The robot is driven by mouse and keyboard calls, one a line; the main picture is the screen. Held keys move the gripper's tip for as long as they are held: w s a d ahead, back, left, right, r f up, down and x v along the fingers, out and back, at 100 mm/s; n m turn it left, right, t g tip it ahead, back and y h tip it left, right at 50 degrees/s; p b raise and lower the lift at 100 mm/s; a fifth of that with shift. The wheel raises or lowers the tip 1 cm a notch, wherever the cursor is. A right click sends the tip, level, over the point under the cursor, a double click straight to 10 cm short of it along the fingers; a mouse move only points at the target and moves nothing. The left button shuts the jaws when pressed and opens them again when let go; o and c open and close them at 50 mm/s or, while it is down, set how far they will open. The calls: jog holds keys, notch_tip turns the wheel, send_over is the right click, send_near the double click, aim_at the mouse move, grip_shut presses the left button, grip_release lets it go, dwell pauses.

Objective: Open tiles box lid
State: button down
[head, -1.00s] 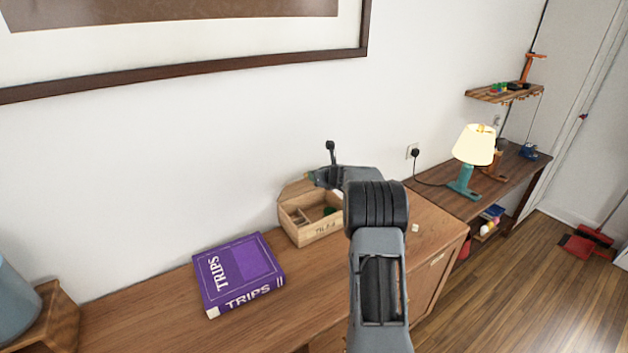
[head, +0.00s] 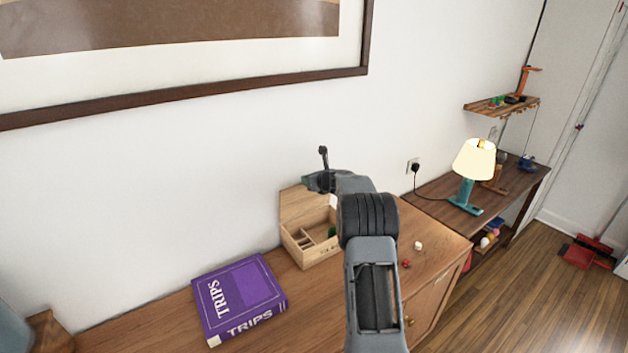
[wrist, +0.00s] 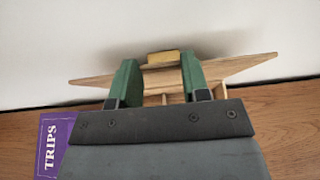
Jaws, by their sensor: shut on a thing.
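The wooden tiles box (head: 318,252) stands on the wooden cabinet top against the wall, its compartments showing. Its lid (head: 298,208) stands raised at the back, roughly upright. My gripper (head: 318,182) is at the lid's top edge, partly hidden by my own arm. In the wrist view, the green fingers of my gripper (wrist: 158,62) are on either side of a small light wooden block (wrist: 163,57) at the lid (wrist: 235,68), and are shut on it. My arm hides the right part of the box.
A purple TRIPS book (head: 240,298) lies left of the box. A white die (head: 418,246) and a red die (head: 406,264) lie to the right. A lit lamp (head: 474,165) stands on a lower table at right. The wall is close behind the lid.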

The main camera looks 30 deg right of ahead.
jog(key=shift+w+a+r, duration=0.15)
jog(key=shift+w+r, duration=0.05)
jog(key=shift+r, duration=0.1)
jog(key=c, duration=1)
grip_release()
jog(key=shift+o, duration=1.4)
jog(key=shift+w+a+f, duration=0.2)
jog(key=shift+w+f, duration=0.05)
jog(key=shift+w, duration=0.05)
jog(key=shift+o, duration=0.6)
jog(key=shift+s+d, duration=0.1)
jog(key=shift+d+f, duration=0.1)
jog(key=shift+d, duration=0.05)
jog(key=shift+s, duration=0.1)
jog(key=b+v, duration=0.3)
jog(key=v, duration=1)
jog(key=shift+s, duration=0.3)
